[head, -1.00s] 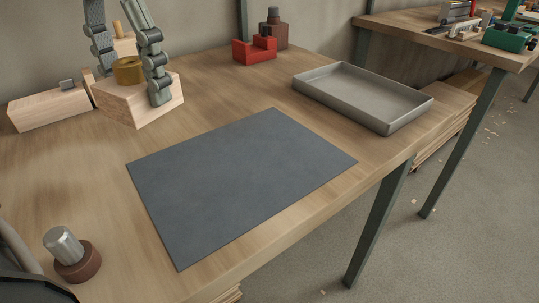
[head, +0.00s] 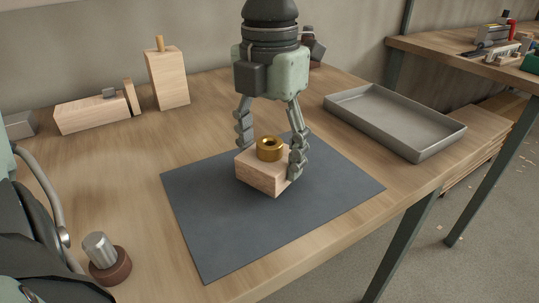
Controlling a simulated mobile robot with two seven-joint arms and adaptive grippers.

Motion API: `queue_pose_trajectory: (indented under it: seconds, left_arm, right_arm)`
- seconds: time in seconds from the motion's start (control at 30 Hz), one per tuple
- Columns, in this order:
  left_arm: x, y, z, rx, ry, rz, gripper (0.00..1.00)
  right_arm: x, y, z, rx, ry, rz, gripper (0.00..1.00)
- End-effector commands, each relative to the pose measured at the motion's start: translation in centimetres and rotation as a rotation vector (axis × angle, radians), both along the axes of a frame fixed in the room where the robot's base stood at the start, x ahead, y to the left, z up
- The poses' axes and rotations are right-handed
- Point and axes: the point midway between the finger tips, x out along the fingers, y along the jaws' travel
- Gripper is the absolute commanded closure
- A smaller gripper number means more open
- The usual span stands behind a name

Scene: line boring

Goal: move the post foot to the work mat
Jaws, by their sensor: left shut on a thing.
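The post foot, a pale wooden block (head: 262,177) with a brass ring (head: 270,148) on top, is over the middle of the dark grey work mat (head: 215,235). My left gripper (head: 271,150) points down from above, its two fingers on opposite sides of the block, shut on it. The right finger covers part of the block's right side. The block looks level and is at or very close to the mat surface; I cannot tell whether it touches. My right gripper is not in view.
A grey tray (head: 395,140) stands right of the mat. At the back left are a tall wooden block with a peg (head: 167,80) and a long low block (head: 92,112). A metal cylinder on a brown base (head: 106,262) stands at front left. The mat around the block is clear.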

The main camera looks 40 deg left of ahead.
Motion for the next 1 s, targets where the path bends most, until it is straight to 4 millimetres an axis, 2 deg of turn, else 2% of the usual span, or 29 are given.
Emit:
queue_pose_trajectory:
  seconds: [0.13, 0.43, 0.7, 0.73, 0.9, 1.0]
  left_arm:
    - [0.0, 0.0, -1.2, -0.002, -0.001, 0.0, 0.77]
    - [0.0, 0.0, -1.3, -0.001, -0.003, 0.0, 0.77]
    - [0.0, 0.0, -1.6, -0.001, -0.003, 0.0, 0.77]
    - [0.0, 0.0, -1.6, 0.0, -0.002, 0.0, 0.35]
    - [0.0, 0.0, -1.5, 0.0, -0.001, 0.0, 0.15]
    - [0.0, 0.0, -1.5, -0.001, -0.001, 0.0, 0.15]
  right_arm:
    - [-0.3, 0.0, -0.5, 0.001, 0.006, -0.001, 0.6]
    - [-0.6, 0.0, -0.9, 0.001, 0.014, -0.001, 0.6]
    - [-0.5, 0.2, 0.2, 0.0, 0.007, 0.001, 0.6]
    - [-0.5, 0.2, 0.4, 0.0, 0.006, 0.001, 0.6]
    - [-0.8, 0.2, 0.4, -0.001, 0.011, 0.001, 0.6]
    - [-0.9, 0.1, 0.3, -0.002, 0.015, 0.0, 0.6]
